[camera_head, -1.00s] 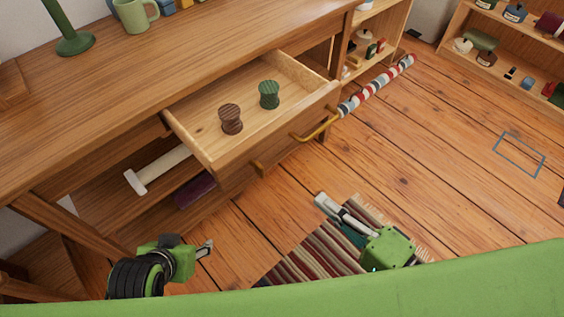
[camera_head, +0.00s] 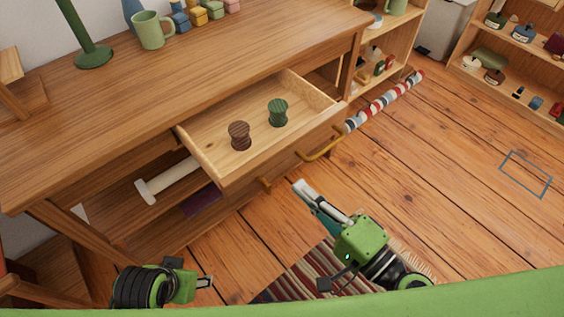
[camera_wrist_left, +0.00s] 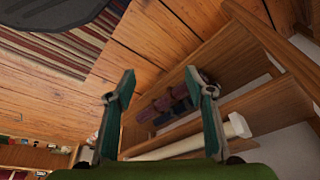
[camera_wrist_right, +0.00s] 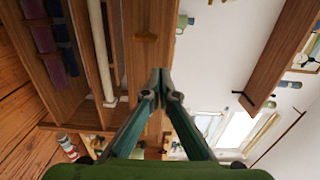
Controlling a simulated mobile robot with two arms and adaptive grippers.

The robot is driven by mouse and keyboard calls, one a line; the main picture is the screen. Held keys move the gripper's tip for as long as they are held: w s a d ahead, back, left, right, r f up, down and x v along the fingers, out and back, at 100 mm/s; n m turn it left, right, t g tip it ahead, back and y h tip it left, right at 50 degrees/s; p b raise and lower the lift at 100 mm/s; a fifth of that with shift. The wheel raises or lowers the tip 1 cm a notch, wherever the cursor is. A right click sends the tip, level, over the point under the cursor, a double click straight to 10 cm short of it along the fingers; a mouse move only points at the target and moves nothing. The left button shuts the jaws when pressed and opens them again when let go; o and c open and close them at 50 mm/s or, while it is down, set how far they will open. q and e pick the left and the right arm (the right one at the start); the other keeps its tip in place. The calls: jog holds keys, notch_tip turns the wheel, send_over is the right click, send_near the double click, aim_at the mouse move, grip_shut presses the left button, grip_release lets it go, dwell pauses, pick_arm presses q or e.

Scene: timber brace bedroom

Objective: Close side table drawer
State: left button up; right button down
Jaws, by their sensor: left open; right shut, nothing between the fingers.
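The wooden side table drawer (camera_head: 275,157) is pulled out from under the table top (camera_head: 200,75). A brown spool-shaped object (camera_head: 239,136) and a green one (camera_head: 278,112) stand inside it. The drawer front has a brass handle (camera_head: 322,150). My right gripper (camera_head: 300,188) is shut and empty, in front of and below the drawer front, apart from it in the head view. It also shows shut in the right wrist view (camera_wrist_right: 160,75). My left gripper (camera_head: 208,282) is low at the left, away from the drawer. In the left wrist view its fingers (camera_wrist_left: 163,85) are spread and empty.
A green mug (camera_head: 152,30) and a green stand (camera_head: 92,55) are on the table top. A lower shelf holds a pale roller-like object (camera_head: 170,180). A striped rug (camera_head: 300,280) lies on the floor. Open floor (camera_head: 440,180) stretches to the right.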

aim_at(273, 161)
jog(key=p+x, duration=0.2)
jog(key=x, duration=0.3)
jog(key=shift+w+a+r, duration=0.15)
jog(key=shift+w, duration=0.05)
pick_arm(q)
notch_tip(273, 161, down, 11)
jog(key=shift+d+g+p, duration=0.15)
jog(key=shift+g+p, duration=0.15)
jog(key=shift+p, duration=0.05)
pick_arm(e)
jog(key=shift+x, duration=0.75)
pick_arm(q)
jog(key=shift+s+r, duration=0.1)
